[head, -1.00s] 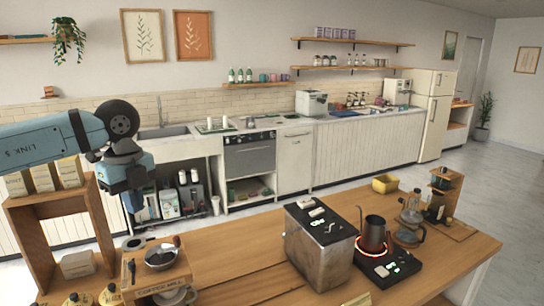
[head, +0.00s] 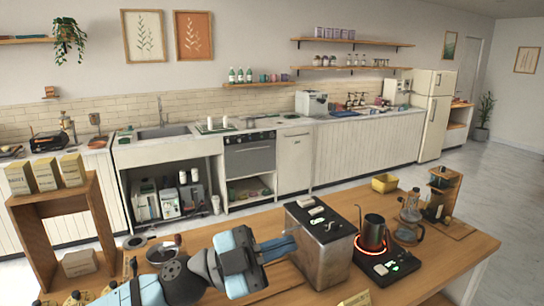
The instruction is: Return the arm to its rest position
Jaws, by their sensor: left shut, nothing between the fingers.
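My left arm comes in from the bottom left of the head view, low over the wooden cart top (head: 430,268). My left gripper (head: 284,247) points right, its narrow fingers shut and empty. Its fingertips appear close to the left side of the metal machine (head: 318,262); I cannot tell whether they touch. The arm hides part of the cart top and most of the pour-over stand area at the lower left. My right gripper is not in view.
A dark kettle (head: 373,232) stands on a black scale-like base (head: 387,263) with a glowing red ring. A glass carafe (head: 408,222), a yellow bin (head: 385,183) and a wooden shelf (head: 68,205) with boxes stand around. The cart's front right is clear.

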